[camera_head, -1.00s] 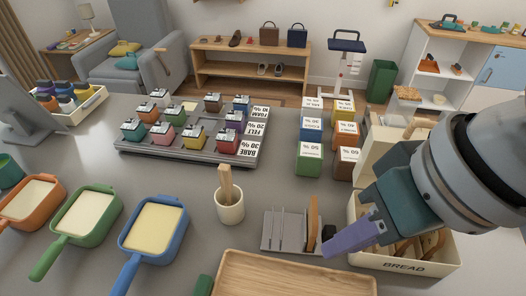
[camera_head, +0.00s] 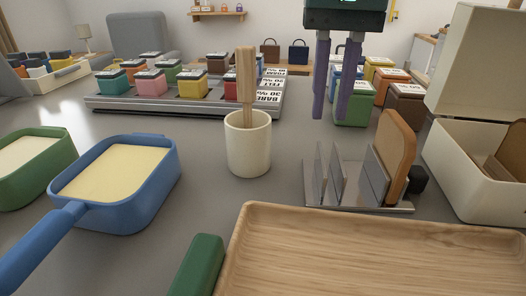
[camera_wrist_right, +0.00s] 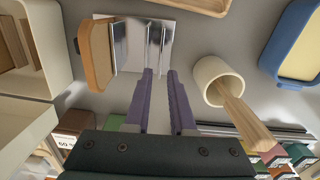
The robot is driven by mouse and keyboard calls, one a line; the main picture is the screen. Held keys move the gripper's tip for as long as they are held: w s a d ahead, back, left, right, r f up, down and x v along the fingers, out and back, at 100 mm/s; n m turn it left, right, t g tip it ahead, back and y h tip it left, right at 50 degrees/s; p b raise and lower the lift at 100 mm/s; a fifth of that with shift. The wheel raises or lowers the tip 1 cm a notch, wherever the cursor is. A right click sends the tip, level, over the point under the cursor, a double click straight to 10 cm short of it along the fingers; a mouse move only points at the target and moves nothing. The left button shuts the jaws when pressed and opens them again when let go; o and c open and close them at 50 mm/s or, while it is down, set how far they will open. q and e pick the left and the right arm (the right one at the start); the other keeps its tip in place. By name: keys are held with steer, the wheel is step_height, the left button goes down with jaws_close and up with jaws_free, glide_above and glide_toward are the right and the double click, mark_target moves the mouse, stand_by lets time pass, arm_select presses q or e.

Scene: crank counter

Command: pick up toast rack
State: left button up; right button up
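The toast rack (camera_head: 325,195) is a grey metal rack with upright dividers on a flat base. It stands on the counter behind the wooden tray, with one slice of toast (camera_head: 397,150) upright at its right end. My right gripper (camera_head: 332,118) points down with two purple fingers apart and nothing between them. In the head view its tips show above and behind the rack, not touching it. In the right wrist view the toast rack (camera_wrist_right: 130,58) lies just ahead of the fingertips (camera_wrist_right: 160,71), beside the toast (camera_wrist_right: 96,50). My left gripper is not in view.
A cream cup (camera_head: 248,155) with a wooden utensil stands left of the rack. The open cream bread bin (camera_head: 475,185) is close on the right. A wooden tray (camera_head: 350,225) lies in front. A blue dish (camera_head: 150,190) is left; colored boxes stand behind.

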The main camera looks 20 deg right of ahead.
mark_target(322, 156)
step_height(322, 156, down, 4)
steer(key=shift+s+r, duration=0.1)
step_height(322, 156, down, 6)
steer(key=shift+s+a+r+b, duration=0.15)
steer(key=shift+r+b, duration=0.1)
steer(key=shift+b, duration=0.55)
jaws_close()
steer(key=shift+r, duration=0.1)
stand_by(0.7)
